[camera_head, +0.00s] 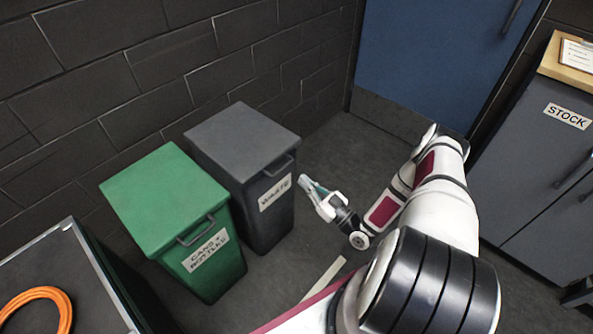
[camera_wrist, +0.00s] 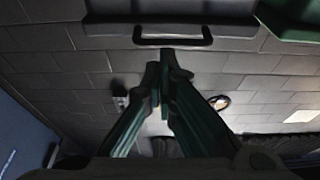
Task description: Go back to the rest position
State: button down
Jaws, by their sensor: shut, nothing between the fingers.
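My gripper (camera_head: 306,183) is in front of the grey waste bin (camera_head: 245,140) in the head view, its fingertips pointing left toward the bin's upper front. In the wrist view my gripper (camera_wrist: 162,72) is shut, with the two green-tinted fingers together and nothing between them. The waste bin's dark handle (camera_wrist: 172,36) shows just beyond the fingertips in that view. I cannot tell from these views how wide the gap to the bin is. My arm reaches in from the lower right of the head view.
A green cans and bottles bin (camera_head: 175,215) stands left of the waste bin, lid closed. A dark-topped table (camera_head: 60,270) with an orange cable ring (camera_head: 38,308) is at lower left. A grey stock cabinet (camera_head: 535,170) is at right. A blue door (camera_head: 430,60) stands behind.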

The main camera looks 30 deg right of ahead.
jog(key=s+d, duration=0.2)
jog(key=s, duration=0.3)
jog(key=shift+s+f+t, duration=0.25)
jog(key=shift+s+t, duration=0.05)
jog(key=shift+s, duration=0.05)
